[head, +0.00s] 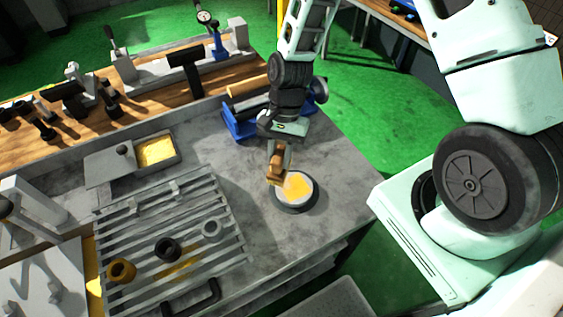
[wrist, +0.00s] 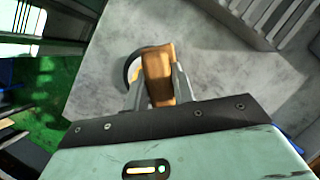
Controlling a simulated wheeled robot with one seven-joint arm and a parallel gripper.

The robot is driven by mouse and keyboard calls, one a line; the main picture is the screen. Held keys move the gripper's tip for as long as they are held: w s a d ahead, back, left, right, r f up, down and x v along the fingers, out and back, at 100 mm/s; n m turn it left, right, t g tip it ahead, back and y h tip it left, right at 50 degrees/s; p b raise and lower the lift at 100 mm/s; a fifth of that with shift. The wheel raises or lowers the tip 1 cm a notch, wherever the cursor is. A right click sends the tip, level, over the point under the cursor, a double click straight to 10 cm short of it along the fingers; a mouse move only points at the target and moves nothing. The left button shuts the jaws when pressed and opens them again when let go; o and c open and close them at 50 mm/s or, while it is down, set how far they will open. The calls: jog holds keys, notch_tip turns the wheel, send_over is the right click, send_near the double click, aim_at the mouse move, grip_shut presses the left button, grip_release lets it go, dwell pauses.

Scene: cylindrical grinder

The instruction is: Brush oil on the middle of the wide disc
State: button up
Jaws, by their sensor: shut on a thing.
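The wide disc (head: 300,197) lies flat on the grey bench top, light-faced with a dark rim. A yellow-orange patch of oil (head: 297,186) covers part of its face, around the middle. My gripper (head: 278,160) points down over the left side of the disc, shut on the brush (head: 276,176), which has a brown wooden handle. The brush's lower end is at or just above the disc; I cannot tell whether it touches. In the wrist view the brush (wrist: 157,75) stands between my gripper's fingers (wrist: 158,90) and hides most of the disc (wrist: 130,66).
An oil tray (head: 157,151) with yellow oil and its lid (head: 112,163) sit to the left. A slatted rack (head: 150,215) holds several rings. A blue stand (head: 238,122) with rollers is behind my gripper. Bare bench surrounds the disc at the front.

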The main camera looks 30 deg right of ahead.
jog(key=shift+a+r+p, duration=0.1)
jog(key=shift+r+p, duration=0.15)
jog(key=shift+p, duration=0.45)
